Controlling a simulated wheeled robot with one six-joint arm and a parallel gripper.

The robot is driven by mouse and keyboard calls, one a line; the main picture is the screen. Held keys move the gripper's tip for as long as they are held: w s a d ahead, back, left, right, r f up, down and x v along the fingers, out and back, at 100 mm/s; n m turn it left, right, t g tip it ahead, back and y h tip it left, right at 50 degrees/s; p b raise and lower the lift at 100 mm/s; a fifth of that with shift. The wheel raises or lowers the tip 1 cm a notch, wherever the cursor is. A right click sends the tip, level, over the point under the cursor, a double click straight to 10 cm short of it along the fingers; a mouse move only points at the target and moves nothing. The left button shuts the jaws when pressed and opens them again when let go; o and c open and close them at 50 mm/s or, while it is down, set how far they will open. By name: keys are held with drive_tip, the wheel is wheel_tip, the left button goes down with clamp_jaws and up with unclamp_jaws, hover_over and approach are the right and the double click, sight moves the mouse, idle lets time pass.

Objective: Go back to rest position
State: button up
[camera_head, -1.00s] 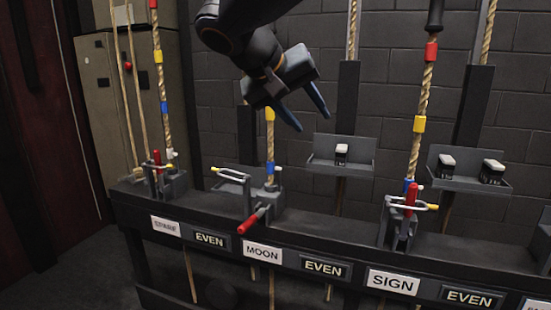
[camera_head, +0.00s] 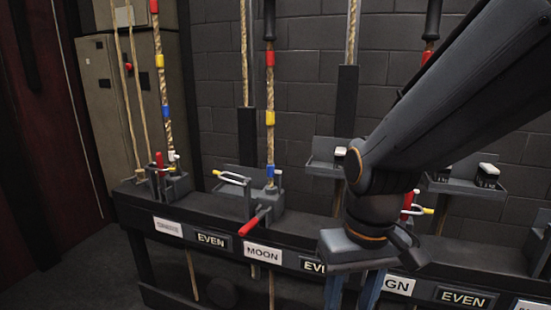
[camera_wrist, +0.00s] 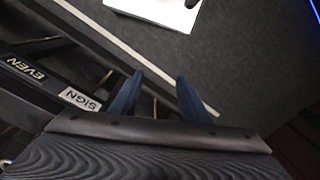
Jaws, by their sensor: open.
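My gripper (camera_head: 350,292) hangs in front of the rail on the right side of the head view, its fingers pointing down and apart. Nothing is between them. In the wrist view the two blue fingers (camera_wrist: 160,95) are spread over dark floor beside the rail. My arm hides part of the rail, the SIGN rope lock and the middle EVEN label.
The black rail (camera_head: 200,222) carries rope locks with labels such as MOON (camera_head: 263,252). The MOON lock's red handle (camera_head: 254,221) points forward and down. Weight trays (camera_head: 325,165) stand behind. A white sheet (camera_wrist: 160,10) shows at the wrist view's top.

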drive_tip(key=d+r+m+p, duration=0.2)
drive_tip(key=d+r+p, duration=0.4)
drive_tip(key=p, duration=0.5)
drive_tip(key=shift+s+d+r+h+p, duration=0.2)
drive_tip(key=shift+d+h+p, duration=0.1)
drive_tip(key=shift+d, duration=0.15)
drive_tip(key=shift+c, duration=1.4)
drive_tip(key=shift+a, duration=0.15)
